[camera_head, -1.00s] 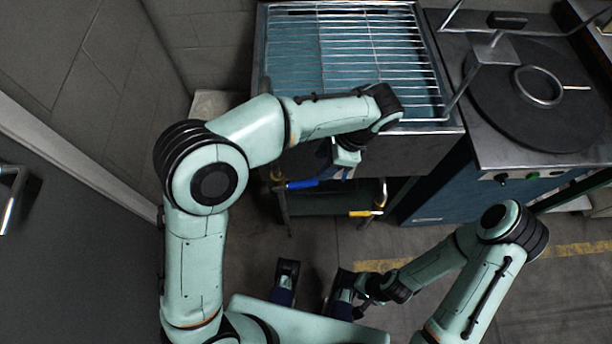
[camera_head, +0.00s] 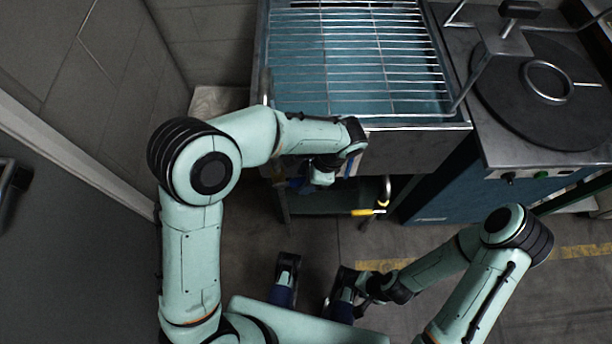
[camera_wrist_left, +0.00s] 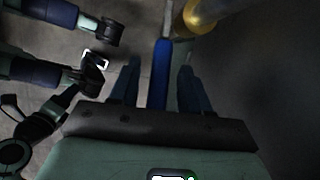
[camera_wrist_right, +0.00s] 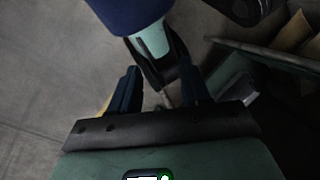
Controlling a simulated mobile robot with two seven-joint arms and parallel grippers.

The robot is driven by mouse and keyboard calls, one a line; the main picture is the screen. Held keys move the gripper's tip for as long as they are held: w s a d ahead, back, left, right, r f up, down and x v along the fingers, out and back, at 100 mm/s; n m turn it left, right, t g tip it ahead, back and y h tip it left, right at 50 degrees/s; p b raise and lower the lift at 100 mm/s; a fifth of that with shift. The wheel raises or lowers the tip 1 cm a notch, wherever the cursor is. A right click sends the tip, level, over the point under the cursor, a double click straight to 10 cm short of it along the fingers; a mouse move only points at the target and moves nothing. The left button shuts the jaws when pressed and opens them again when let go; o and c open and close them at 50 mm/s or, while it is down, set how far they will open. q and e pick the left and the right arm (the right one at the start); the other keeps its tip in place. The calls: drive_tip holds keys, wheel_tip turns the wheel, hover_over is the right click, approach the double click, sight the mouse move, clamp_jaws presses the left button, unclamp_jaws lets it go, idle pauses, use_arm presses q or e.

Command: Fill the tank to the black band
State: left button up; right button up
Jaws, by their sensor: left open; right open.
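The steel tank (camera_head: 415,150) stands at the top, with teal water (camera_head: 345,108) under a wire rack. I cannot make out a black band or judge the level against one. A blue-handled lever is below the tank front, mostly hidden by my left gripper (camera_head: 298,184) in the head view. In the left wrist view its blue handle (camera_wrist_left: 161,75) lies between the open fingers of my left gripper (camera_wrist_left: 159,68); contact cannot be told. A yellow-handled lever (camera_head: 364,212) is to its right. My right gripper (camera_wrist_right: 160,75) is open and empty, low near my base.
A hat press with a round dark plate (camera_head: 545,100) and steel ring stands right of the tank on a blue cabinet (camera_head: 445,190). A wall is at left. The floor (camera_head: 420,232) in front is clear, with a yellow stripe.

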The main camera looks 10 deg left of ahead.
use_arm(q)
clamp_jaws()
drive_tip(key=shift+d+f+y+p, duration=0.25)
drive_tip(key=shift+y+p, duration=0.25)
drive_tip(key=shift+p, duration=0.05)
drive_tip(key=shift+w+d+f+g+y+p, duration=0.1)
drive_tip(key=shift+d+f+g+y+p, duration=0.15)
drive_tip(key=shift+f+y+p, duration=0.35)
drive_tip(key=shift+d+f+g+y+p, duration=0.1)
drive_tip(key=shift+f+g+y+p, duration=0.35)
drive_tip(key=shift+y, duration=0.35)
drive_tip(key=shift+f+y, duration=0.45)
drive_tip(key=shift+y, duration=0.05)
unclamp_jaws()
